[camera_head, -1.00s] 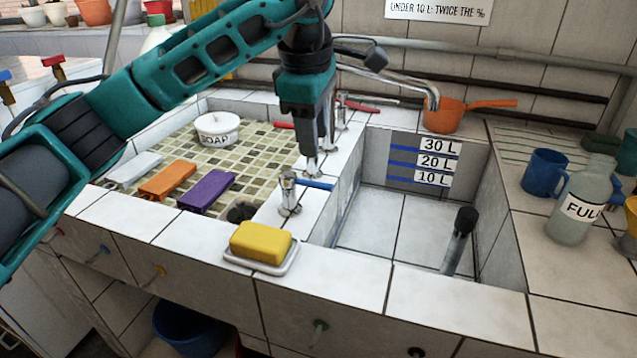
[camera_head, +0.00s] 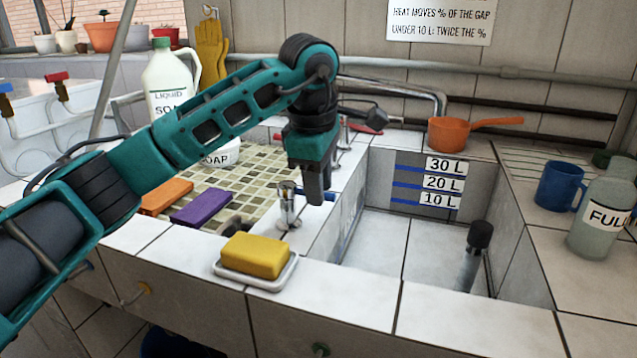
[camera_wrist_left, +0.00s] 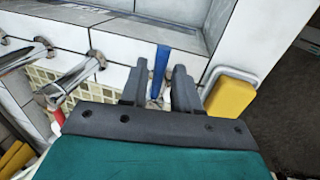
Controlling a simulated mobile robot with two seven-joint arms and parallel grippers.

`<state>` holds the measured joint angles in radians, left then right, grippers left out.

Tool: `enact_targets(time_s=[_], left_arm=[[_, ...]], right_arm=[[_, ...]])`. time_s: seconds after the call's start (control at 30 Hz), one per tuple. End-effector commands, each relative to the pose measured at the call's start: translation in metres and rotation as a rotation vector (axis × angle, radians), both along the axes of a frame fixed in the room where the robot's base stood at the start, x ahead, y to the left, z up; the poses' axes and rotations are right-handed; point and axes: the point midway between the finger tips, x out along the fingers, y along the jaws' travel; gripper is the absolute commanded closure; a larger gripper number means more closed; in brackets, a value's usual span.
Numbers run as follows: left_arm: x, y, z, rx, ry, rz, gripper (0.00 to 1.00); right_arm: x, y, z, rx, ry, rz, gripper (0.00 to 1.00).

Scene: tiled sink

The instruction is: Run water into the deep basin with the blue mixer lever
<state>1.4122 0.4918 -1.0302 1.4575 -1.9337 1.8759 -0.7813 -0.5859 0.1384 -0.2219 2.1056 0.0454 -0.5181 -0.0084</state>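The blue mixer lever (camera_head: 329,197) tops a small chrome mixer (camera_head: 288,208) on the tiled rim left of the deep basin (camera_head: 408,240). My left gripper (camera_head: 318,198) points down at the lever and hides its middle. In the left wrist view, the fingers (camera_wrist_left: 160,92) are open, with the blue lever (camera_wrist_left: 161,68) between them and gaps on both sides. The basin floor shows bare tiles below the 10 L mark. My right gripper is not in view.
A yellow sponge (camera_head: 255,256) on a white dish sits just in front of the mixer. A dark-topped standpipe (camera_head: 474,258) stands in the basin. An orange pan (camera_head: 452,134) is behind it; a blue mug (camera_head: 558,187) and a bottle (camera_head: 602,222) stand right.

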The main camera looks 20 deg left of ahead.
Motion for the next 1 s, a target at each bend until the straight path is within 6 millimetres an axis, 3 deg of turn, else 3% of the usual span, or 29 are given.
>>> enact_targets(time_s=[0.3, 1.0], left_arm=[[-0.0001, 0.0000, 0.0001, 0.000, 0.000, 0.000, 1.00], [0.0051, 0.0004, 0.0022, 0.000, 0.001, -0.025, 1.00]], right_arm=[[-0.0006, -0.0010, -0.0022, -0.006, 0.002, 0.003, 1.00], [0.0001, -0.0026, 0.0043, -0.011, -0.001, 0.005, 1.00]])
